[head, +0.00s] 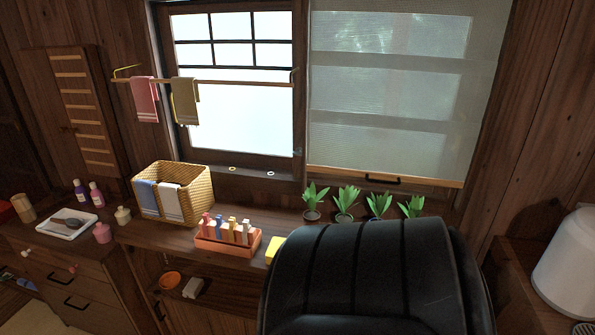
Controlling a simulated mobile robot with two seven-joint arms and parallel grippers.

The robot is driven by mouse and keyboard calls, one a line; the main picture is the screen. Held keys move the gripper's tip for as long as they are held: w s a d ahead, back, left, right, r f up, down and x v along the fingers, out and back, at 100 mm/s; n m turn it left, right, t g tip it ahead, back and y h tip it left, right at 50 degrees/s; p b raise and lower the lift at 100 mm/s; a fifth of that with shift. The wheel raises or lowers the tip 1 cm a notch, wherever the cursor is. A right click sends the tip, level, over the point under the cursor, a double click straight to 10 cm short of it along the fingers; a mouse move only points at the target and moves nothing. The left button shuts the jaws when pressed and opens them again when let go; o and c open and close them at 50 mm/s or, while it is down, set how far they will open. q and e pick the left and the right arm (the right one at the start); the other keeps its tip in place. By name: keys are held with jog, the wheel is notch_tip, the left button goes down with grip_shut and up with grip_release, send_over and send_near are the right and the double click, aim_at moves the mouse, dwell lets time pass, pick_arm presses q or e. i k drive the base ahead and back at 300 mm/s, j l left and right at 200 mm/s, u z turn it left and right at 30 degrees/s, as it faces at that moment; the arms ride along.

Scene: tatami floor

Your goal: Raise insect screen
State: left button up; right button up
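The insect screen (390,90) is a pale grey mesh over the right half of the window. It hangs down nearly to the sill, and the window panes show faintly through it. A light wooden bar (430,181) runs along its bottom edge. A black handle (383,180) sits near the middle of that bar. Neither of my grippers is in view.
Several potted plants (347,200) stand on the counter below the screen. A wicker basket (200,180) with towels and an orange rack (228,240) stand left. A towel bar (240,83) crosses the left window. A large black shape, possibly mine, hides the lower middle.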

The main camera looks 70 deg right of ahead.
aim_at(441, 181)
jog(key=l+z, duration=0.1)
jog(key=z, duration=0.85)
jog(key=i+l+z, duration=0.1)
jog(key=z, duration=0.4)
jog(key=i+z, duration=0.1)
jog(key=z, duration=0.85)
jog(key=i, duration=0.05)
